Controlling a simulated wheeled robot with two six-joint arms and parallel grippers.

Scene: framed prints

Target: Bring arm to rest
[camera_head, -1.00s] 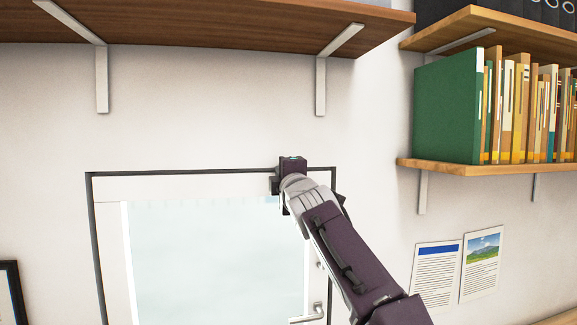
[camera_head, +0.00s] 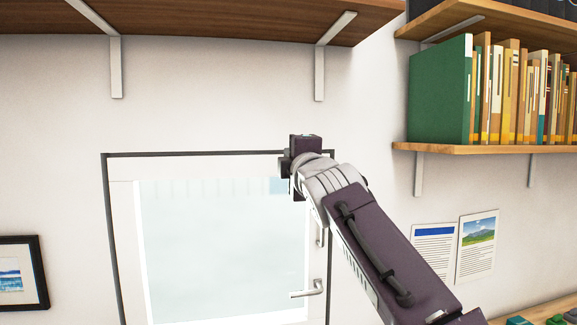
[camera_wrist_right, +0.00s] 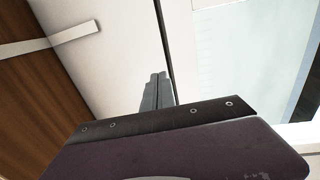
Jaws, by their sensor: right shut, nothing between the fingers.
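My right arm (camera_head: 375,240) comes in from the lower right in the head view and reaches up in front of the window or door frame's upper right corner. Its wrist end hides most of the right gripper in that view. In the right wrist view the fingers of my right gripper (camera_wrist_right: 156,92) are together with nothing between them. Wall and the dark frame edge lie beyond them. My left arm and gripper are not in view.
A brown shelf (camera_head: 220,18) on brackets hangs above the arm. A wooden shelf (camera_head: 490,149) with books (camera_head: 510,90) is at right. A door handle (camera_head: 310,290), two pinned sheets (camera_head: 477,245) and a framed picture (camera_head: 20,275) are lower.

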